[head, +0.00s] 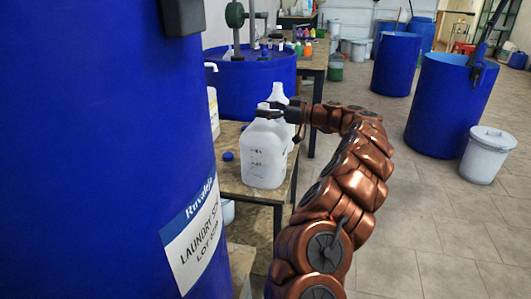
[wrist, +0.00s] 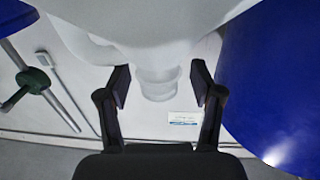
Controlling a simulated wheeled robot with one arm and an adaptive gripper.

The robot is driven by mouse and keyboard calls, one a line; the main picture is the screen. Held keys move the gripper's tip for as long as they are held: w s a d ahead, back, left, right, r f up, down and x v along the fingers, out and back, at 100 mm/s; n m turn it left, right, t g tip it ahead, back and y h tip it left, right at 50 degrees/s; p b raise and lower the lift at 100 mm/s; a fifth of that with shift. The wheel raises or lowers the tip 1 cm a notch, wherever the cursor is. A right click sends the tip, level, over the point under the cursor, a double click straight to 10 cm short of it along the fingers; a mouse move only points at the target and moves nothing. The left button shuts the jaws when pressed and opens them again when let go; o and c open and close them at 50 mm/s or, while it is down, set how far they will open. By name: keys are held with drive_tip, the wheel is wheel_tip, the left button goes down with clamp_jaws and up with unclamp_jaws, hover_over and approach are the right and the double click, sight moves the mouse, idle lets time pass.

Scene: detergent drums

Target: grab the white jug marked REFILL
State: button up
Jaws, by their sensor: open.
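A white translucent jug (head: 264,157) with dark handwriting, too small to read, stands upright at the front of a wooden table. A second white jug (head: 279,92) shows just behind it, partly hidden. In the head view my gripper (head: 271,111) is at the top of the front jug, reaching in from the right. In the wrist view my gripper (wrist: 160,84) is open, its two fingers on either side of a white jug's neck (wrist: 158,84), with gaps visible. I cannot tell which jug is marked REFILL.
A large blue drum (head: 100,150) with a laundry label fills the left. A blue cap (head: 228,156) lies on the wooden table (head: 250,192) left of the jug. Another blue drum (head: 255,82) stands behind. The floor at right is clear up to a grey bin (head: 487,155).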

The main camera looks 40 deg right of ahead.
drive_tip(key=shift+w+a, duration=0.15)
drive_tip(key=shift+w, duration=0.05)
clamp_jaws()
idle(0.5)
